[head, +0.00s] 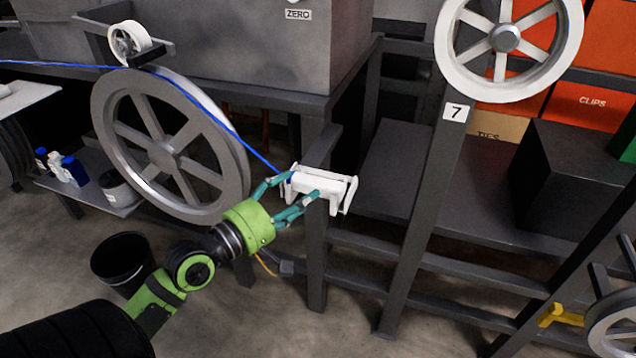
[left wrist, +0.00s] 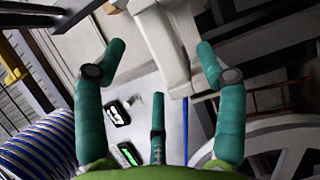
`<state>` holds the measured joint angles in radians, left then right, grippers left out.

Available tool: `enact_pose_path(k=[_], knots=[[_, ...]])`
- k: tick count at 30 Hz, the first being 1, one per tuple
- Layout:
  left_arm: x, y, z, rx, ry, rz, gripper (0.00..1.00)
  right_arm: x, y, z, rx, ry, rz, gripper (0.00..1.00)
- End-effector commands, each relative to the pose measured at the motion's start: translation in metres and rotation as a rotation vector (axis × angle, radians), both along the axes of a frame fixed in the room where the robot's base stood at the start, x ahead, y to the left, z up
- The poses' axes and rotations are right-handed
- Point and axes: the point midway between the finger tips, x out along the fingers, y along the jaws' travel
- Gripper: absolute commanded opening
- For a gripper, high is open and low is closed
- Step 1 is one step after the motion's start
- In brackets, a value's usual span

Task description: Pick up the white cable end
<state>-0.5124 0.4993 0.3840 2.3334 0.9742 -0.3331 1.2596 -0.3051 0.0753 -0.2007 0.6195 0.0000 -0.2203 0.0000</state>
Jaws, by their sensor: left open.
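The white cable end (head: 303,184) is a pale block at the lower end of the blue cable (head: 232,132), by a white bracket on a dark post. Its border with the bracket is hard to tell. My left gripper (head: 297,188), green with teal fingers, is open with its fingertips around the near side of the white piece. In the left wrist view, the white piece (left wrist: 158,38) lies beyond and between the spread fingers of the gripper (left wrist: 161,52). The blue cable (left wrist: 185,118) shows beside the right finger. Contact is not clear. My right gripper is not in view.
A large grey spoked wheel (head: 168,152) stands left of the gripper, with a small white pulley (head: 129,40) above it. Dark frame bars surround the bracket. A black bucket (head: 121,258) stands on the floor.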

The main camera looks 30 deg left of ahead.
Motion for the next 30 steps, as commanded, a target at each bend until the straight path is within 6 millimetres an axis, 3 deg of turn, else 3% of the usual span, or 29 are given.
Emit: enact_pose_path(k=[12,21,22,26,30], knots=[[0.05,-0.006,0.001,0.0,0.0,0.002,0.71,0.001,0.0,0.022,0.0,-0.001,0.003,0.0],[0.055,-0.008,-0.001,0.002,0.002,0.001,0.71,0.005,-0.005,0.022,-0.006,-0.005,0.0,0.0],[0.055,-0.008,-0.001,0.002,0.002,0.001,0.67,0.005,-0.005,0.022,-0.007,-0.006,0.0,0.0],[0.054,-0.008,-0.001,0.002,0.002,0.001,0.15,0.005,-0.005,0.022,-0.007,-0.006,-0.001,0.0],[0.054,-0.008,-0.001,0.002,0.002,0.001,0.14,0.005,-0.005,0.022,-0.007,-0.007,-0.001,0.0]])
